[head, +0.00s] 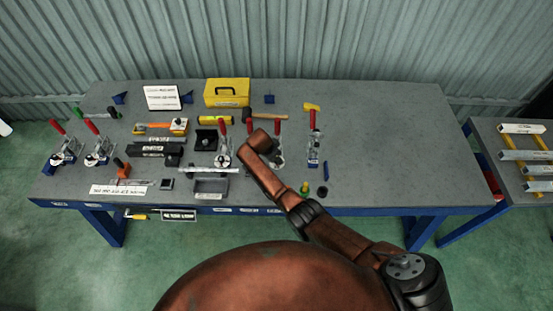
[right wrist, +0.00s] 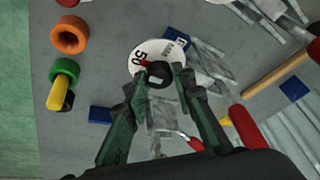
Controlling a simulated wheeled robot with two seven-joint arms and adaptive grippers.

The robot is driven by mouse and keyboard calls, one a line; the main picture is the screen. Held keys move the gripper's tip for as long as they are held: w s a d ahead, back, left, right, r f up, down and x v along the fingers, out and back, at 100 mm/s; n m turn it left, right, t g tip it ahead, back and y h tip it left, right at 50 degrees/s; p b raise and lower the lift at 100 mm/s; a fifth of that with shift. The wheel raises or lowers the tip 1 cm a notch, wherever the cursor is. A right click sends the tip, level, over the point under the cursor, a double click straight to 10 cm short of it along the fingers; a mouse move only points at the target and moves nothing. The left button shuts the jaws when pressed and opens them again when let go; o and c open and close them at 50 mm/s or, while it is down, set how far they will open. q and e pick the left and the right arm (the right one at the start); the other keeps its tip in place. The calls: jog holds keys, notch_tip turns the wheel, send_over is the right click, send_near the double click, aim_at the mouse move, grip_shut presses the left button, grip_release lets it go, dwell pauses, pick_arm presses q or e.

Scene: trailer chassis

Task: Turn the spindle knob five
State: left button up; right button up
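In the right wrist view a black knob (right wrist: 159,75) sits on a white round dial (right wrist: 148,52) marked 50, with a red mark beside it. My right gripper (right wrist: 160,76) has one finger on each side of this knob, with the fingertips very close to its edges. I cannot tell whether they touch it. In the head view my right arm reaches over the bench and hides most of this gripper. Part of a white dial (head: 278,162) shows just right of the arm, at the foot of a red-handled clamp. My left gripper is not in view.
More red-handled clamps stand on the bench (head: 400,140), including one to the left (head: 223,158) and one to the right (head: 313,150). A yellow toolbox (head: 227,92) stands at the back. An orange ring (right wrist: 70,35) lies near the front edge. The bench's right part is clear.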

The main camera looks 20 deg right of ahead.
jog(key=o, duration=0.4)
jog(key=v, duration=1.2)
jog(key=shift+f, duration=0.1)
